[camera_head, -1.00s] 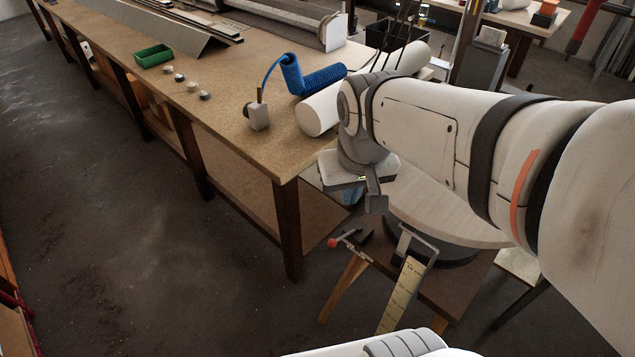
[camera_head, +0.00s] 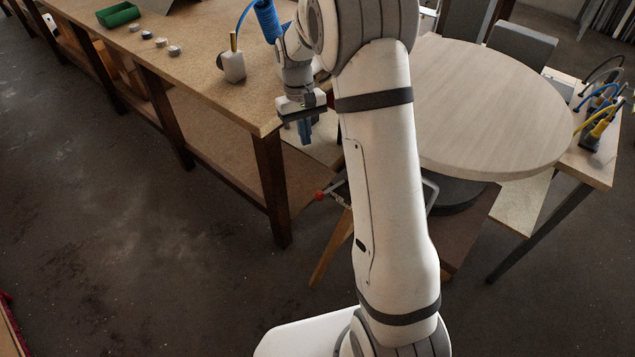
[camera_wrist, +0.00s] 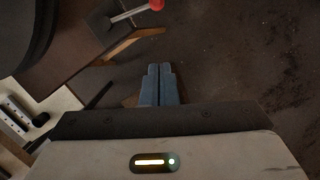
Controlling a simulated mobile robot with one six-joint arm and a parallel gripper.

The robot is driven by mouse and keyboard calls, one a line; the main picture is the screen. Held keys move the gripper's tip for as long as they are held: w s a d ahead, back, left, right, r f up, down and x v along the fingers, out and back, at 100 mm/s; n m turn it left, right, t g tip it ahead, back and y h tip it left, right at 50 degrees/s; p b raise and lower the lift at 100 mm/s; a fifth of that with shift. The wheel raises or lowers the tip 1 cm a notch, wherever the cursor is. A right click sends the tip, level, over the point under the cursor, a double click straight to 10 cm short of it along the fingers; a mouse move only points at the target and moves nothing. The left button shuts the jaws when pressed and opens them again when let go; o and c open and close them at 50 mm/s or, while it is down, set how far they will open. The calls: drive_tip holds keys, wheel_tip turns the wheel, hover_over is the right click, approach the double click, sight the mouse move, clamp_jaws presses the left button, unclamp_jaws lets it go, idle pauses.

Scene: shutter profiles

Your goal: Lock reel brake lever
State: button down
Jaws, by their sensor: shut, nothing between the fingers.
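The brake lever (camera_wrist: 128,14) is a grey rod with a red ball knob (camera_wrist: 157,5), at the top of the wrist view. In the head view its red knob (camera_head: 319,195) shows just left of my arm, low beside the reel stand; much of the lever there is hidden by my arm. The reel's pale round disc (camera_head: 490,105) lies flat to the right of my arm. My gripper (camera_head: 305,132) points down near the bench corner, above and apart from the knob. In the wrist view its blue fingers (camera_wrist: 159,70) are together and empty.
The long workbench (camera_head: 205,75) stands at left, its corner and leg close to my gripper. A side table (camera_head: 597,165) with cables is at right. The floor (camera_head: 130,250) at lower left is clear.

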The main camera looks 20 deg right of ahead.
sight(334, 187)
drive_tip(key=shift+w+f, duration=0.2)
drive_tip(key=shift+f, duration=0.3)
drive_tip(key=shift+w+f, duration=0.2)
drive_tip(key=shift+f, duration=0.25)
drive_tip(key=s+f+p, duration=0.1)
drive_tip(key=s+f, duration=0.5)
drive_tip(key=f, duration=0.4)
drive_tip(key=shift+s+d, duration=0.15)
drive_tip(key=shift+d, duration=0.3)
